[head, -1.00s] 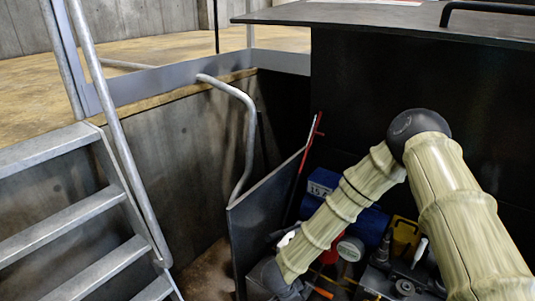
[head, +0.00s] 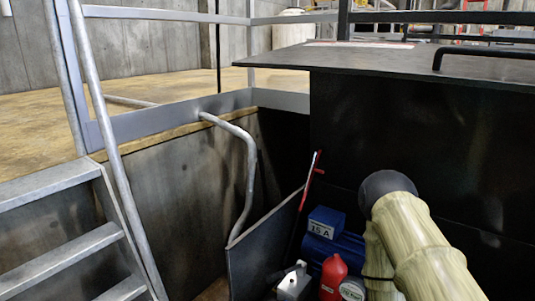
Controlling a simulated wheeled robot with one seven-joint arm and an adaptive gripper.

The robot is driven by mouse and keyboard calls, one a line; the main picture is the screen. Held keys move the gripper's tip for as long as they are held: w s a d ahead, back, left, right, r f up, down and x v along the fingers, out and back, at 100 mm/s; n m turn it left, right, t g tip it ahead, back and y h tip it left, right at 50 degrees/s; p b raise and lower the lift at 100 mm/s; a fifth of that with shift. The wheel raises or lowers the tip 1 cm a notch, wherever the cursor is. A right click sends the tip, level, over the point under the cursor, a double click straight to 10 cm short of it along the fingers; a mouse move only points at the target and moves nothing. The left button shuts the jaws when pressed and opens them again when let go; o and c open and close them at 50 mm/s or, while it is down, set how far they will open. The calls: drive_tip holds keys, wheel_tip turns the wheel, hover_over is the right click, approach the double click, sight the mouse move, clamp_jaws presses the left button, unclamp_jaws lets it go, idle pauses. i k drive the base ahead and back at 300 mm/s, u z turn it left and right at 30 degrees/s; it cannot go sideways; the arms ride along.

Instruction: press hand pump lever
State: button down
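A thin upright rod (head: 308,185) with a red upper part and a short red crosspiece leans beside the dark side panel; its lower part is dark. I cannot tell whether it is the hand pump lever. A pale grey fitting (head: 293,283) with a dark piece at its left shows at the bottom edge, and I cannot tell its function. My arm, in pale ribbed covers with a dark round joint, comes in at the lower right and bends down out of the picture. My gripper is not in view.
A blue box marked "15 A" (head: 326,222), a red bottle (head: 334,278) and a round pale cap (head: 352,289) crowd the recess. A black compactor housing (head: 420,130) stands behind my arm. Metal stairs (head: 60,255) and a curved grey handrail (head: 248,170) are at the left.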

sight(278, 275)
drive_tip(key=z, duration=1.15)
drive_tip(key=i, duration=0.85)
drive_tip(key=u, duration=1.85)
